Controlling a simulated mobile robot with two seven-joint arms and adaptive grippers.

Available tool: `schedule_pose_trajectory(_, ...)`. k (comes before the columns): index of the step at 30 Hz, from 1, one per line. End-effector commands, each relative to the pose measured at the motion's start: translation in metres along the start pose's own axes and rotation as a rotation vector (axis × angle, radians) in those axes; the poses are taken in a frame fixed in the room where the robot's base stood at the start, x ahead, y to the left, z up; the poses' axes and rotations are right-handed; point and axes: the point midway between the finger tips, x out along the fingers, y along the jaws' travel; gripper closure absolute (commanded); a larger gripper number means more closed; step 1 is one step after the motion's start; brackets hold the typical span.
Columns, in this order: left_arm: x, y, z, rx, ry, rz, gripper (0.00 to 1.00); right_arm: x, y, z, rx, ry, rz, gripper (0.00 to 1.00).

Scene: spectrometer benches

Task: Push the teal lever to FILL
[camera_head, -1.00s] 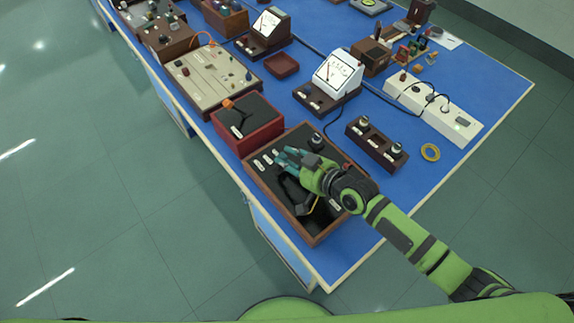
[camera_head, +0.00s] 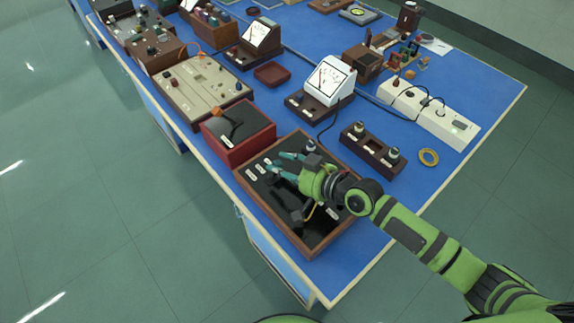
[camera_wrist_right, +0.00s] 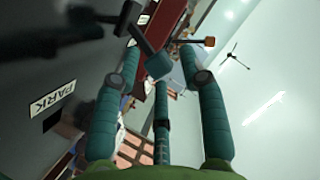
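A brown wooden box (camera_head: 313,254) with a dark panel and white label plates stands at the near end of the blue bench. My right gripper (camera_head: 281,166) is over this panel, its teal fingers spread apart, with nothing held. In the right wrist view my fingers (camera_wrist_right: 160,100) point past the dark panel, which carries a PARK label (camera_wrist_right: 51,99). A teal block on a dark rod, which looks like the teal lever (camera_wrist_right: 158,66), shows between the fingers; I cannot tell whether they touch. In the head view the gripper hides that lever. My left gripper is out of view.
A red box (camera_head: 238,150) with an orange-tipped lever (camera_head: 219,112) stands just beyond the wooden box. A power strip (camera_head: 430,112) lies farther right.

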Motion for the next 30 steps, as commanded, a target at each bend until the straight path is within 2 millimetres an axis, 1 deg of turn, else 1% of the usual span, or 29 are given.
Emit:
schedule_pose_trajectory(8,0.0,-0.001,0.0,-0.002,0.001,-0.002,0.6,-0.002,0.005,0.0,-0.006,0.0,0.009,0.55)
schedule_pose_trajectory(11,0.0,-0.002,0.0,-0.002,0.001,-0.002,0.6,-0.007,0.005,0.0,-0.006,0.0,0.01,0.55)
schedule_pose_trajectory(14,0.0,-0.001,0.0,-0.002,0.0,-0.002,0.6,-0.021,0.005,0.001,-0.008,-0.001,0.012,0.55)
schedule_pose_trajectory(21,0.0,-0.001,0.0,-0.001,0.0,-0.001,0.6,-0.073,0.004,0.002,-0.009,-0.005,0.012,0.55)
schedule_pose_trajectory(24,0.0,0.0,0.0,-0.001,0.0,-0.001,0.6,-0.093,0.002,0.001,-0.01,-0.005,0.009,0.55)
schedule_pose_trajectory(27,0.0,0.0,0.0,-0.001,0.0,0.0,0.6,-0.107,0.002,0.001,-0.008,-0.003,0.009,0.55)
schedule_pose_trajectory(30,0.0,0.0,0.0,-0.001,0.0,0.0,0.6,-0.115,0.001,0.001,-0.007,-0.002,0.008,0.55)
